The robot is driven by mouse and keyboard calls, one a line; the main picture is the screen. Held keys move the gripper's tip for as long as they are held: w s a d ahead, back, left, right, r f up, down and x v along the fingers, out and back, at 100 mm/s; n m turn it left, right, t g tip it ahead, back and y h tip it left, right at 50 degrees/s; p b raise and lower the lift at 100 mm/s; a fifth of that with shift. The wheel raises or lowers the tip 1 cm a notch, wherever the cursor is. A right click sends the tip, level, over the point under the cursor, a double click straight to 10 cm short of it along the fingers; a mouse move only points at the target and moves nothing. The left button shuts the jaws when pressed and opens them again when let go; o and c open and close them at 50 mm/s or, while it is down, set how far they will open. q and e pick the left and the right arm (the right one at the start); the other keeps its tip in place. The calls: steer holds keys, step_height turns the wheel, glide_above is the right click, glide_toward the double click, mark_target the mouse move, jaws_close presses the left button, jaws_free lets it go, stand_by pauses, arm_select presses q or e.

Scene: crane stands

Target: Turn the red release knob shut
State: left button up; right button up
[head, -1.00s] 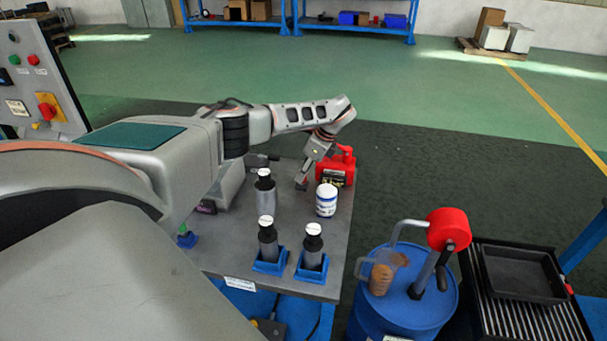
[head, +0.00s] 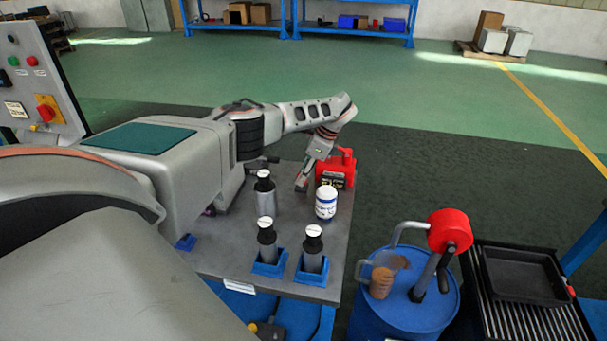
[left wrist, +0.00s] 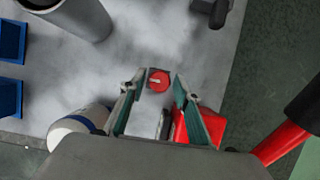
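The red release knob (left wrist: 158,81) is a small round red disc with a pale bar across it, seen from above in the left wrist view. My left gripper (left wrist: 157,84) is open, with one finger on each side of the knob and a gap showing at both sides. I cannot tell how far the fingertips are above it. In the head view my left gripper (head: 303,184) points down over the grey table, left of a red pump-like unit (head: 336,168). The knob cannot be made out there. My right gripper is out of view.
The red unit (left wrist: 198,122) is close beside one finger in the wrist view; a white bottle (head: 326,203) stands near. A grey cylinder (head: 265,197) and two black-topped cylinders in blue holders (head: 269,268) stand on the table (head: 212,260). A blue drum (head: 405,318) is to the right.

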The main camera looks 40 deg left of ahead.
arm_select(q)
steer(key=v, duration=1.2)
steer(key=shift+d+f, duration=0.1)
stand_by(0.6)
